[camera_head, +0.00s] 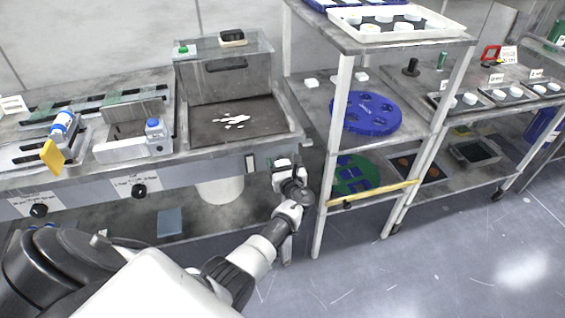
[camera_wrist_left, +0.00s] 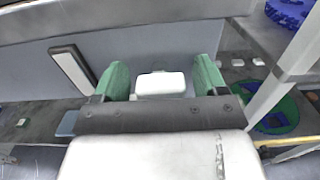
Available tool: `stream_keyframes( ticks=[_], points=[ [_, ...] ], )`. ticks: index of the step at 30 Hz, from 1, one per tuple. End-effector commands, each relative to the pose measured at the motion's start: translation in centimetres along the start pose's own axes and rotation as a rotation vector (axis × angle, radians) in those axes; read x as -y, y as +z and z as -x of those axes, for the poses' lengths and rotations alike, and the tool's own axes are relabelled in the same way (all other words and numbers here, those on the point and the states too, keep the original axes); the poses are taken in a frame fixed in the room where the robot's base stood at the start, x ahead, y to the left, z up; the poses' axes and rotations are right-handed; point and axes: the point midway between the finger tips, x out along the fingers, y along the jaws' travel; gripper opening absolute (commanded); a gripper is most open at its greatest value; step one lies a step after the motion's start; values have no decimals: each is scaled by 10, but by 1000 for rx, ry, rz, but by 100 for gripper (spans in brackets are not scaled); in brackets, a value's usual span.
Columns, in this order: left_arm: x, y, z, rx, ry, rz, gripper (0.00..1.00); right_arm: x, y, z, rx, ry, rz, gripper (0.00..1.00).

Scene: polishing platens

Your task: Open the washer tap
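The washer looks like the grey open basin (camera_head: 262,133) with white pieces on its floor. My left gripper (camera_head: 287,172) is at the right end of the basin's front face. In the left wrist view its two green fingers (camera_wrist_left: 162,82) stand apart. A small white block (camera_wrist_left: 160,85), perhaps the tap, shows between them with narrow gaps on both sides; I cannot tell if they touch it. A dark-framed white plate (camera_head: 250,163) is on the front face left of the gripper; it also shows in the left wrist view (camera_wrist_left: 72,68). My right gripper is out of view.
Black knobs (camera_head: 138,190) sit on the bench front to the left. A shelf rack with a blue disc (camera_head: 366,113) stands close to the gripper's right; its front post is near. A white bucket (camera_head: 220,190) is below the basin. The floor at right is clear.

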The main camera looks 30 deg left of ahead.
Motion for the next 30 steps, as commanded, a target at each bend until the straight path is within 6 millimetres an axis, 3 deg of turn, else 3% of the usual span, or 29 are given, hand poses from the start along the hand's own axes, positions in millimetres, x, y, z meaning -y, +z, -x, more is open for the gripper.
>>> stream_keyframes(
  ticks=[1,9,20,30],
  points=[
    [0,0,0,0,0,0,64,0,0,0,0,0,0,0],
    [0,0,0,0,0,0,27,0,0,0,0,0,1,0],
    [0,-2,0,1,-1,74,27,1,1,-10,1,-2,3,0],
    [-2,-6,1,2,-1,337,27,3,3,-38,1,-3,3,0]
  ],
)
